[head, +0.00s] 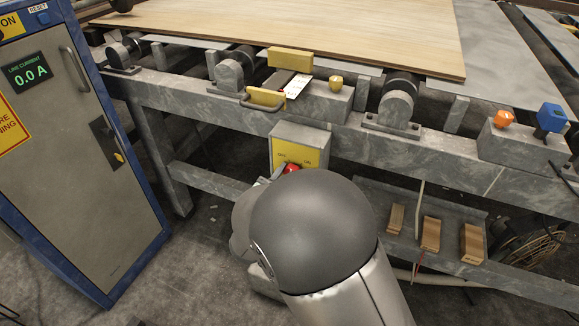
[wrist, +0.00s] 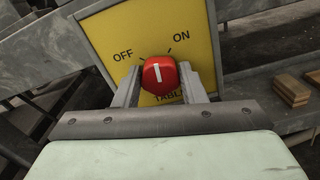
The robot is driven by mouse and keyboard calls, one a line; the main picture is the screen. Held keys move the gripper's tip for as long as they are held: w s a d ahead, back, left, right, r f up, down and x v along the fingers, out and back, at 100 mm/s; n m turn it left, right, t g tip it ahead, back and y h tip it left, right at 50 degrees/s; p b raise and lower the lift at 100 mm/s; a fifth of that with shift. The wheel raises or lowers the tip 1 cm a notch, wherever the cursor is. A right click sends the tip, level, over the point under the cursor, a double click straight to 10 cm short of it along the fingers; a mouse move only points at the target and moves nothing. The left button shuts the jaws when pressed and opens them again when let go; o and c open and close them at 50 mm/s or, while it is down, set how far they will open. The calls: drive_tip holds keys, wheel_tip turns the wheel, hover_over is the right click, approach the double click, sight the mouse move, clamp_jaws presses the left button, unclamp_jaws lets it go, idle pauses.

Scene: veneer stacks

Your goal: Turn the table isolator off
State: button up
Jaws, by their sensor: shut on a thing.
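The table isolator is a red rotary knob (wrist: 159,75) on a yellow plate (wrist: 105,35) marked OFF at left, ON at right and TABLE below. My gripper (wrist: 159,82) has one finger on each side of the knob and is shut on it. The knob's white line points roughly midway between the OFF and ON marks. In the head view the yellow-fronted isolator box (head: 315,152) hangs below the machine's front beam. The red knob (head: 291,168) just shows there above my arm, which hides most of the gripper.
A blue-framed cabinet (head: 75,150) with a 0.0 A display stands at left. The grey machine beam (head: 190,98) runs above the isolator, with a yellow handle block (head: 265,97) close over it. Wooden blocks (head: 431,234) lie on a low shelf at right.

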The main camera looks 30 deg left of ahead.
drive_tip(key=n+p, duration=1)
drive_tip(key=shift+s, duration=0.1)
drive_tip(key=shift+n, duration=0.3)
idle(0.3)
drive_tip(key=o, duration=1)
drive_tip(key=s+d+p, duration=0.1)
drive_tip(key=s+d, duration=0.2)
drive_tip(key=s, duration=1.4)
drive_tip(key=shift+p, duration=0.35)
drive_tip(key=shift+d, duration=0.1)
